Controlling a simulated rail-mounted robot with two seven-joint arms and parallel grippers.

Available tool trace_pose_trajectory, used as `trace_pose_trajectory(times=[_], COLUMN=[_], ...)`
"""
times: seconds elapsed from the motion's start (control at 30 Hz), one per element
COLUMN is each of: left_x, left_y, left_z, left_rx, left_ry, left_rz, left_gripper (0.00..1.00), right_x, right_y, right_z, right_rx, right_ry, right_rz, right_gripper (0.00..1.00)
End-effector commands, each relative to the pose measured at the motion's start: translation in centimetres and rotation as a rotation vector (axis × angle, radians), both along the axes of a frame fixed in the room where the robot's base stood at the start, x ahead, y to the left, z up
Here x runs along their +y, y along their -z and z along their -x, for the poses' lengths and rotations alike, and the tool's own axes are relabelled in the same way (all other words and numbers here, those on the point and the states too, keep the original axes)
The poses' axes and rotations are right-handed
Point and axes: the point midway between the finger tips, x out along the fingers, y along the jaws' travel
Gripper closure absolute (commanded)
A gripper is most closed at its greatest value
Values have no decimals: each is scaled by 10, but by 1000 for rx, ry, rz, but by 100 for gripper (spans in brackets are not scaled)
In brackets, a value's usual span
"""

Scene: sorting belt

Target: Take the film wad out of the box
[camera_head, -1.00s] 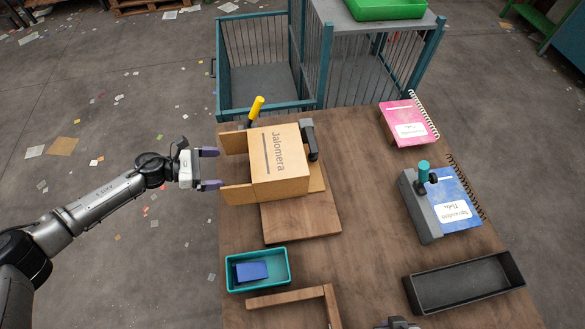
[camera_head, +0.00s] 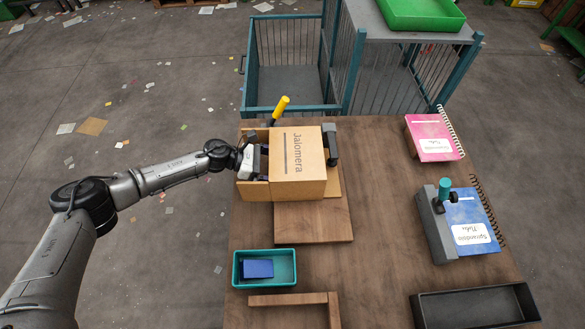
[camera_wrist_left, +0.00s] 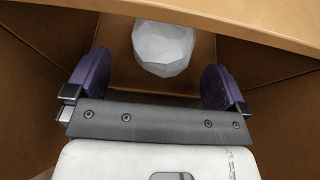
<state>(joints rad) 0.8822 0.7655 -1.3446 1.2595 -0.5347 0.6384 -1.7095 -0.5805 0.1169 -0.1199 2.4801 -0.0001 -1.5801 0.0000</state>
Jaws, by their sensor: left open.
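The cardboard box (camera_head: 298,170) marked "Jalomera" stands on the wooden table, its open side facing left. In the left wrist view the film wad (camera_wrist_left: 163,48), a pale grey faceted lump, lies inside the box, partly cut off by the box's upper edge (camera_wrist_left: 230,22). My left gripper (camera_wrist_left: 158,82) is open, and its two purple fingers point into the box. In the head view the gripper (camera_head: 262,160) is at the box's opening, and the wad is hidden. My right gripper is not seen.
A yellow-handled clamp (camera_head: 281,105) and a dark clamp (camera_head: 330,143) stand at the box's sides. A teal tray (camera_head: 238,272) with a blue block (camera_head: 258,268) lies nearer. Notebooks and an empty dark tray (camera_head: 476,308) are at right. A blue cage (camera_head: 249,75) stands behind.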

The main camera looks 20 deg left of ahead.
Motion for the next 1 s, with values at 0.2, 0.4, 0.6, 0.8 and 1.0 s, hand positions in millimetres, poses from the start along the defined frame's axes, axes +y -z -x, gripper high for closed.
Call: trace_pose_trajectory(times=[0.2,0.4,0.6,0.8,1.0], left_x=[-28,-40,-40,-40,-40], left_y=[12,17,18,18,18], left_z=[-7,-12,-13,-13,-13], left_rx=[0,-1,-1,0,0], left_ry=[2,0,0,0,0], left_rz=[1,1,1,1,1], left_gripper=[0,0,0,12,32], right_x=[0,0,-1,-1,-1], right_y=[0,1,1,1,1], right_z=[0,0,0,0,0], right_rx=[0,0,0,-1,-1], right_ry=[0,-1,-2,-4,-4], right_rz=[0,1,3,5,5], right_gripper=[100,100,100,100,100])
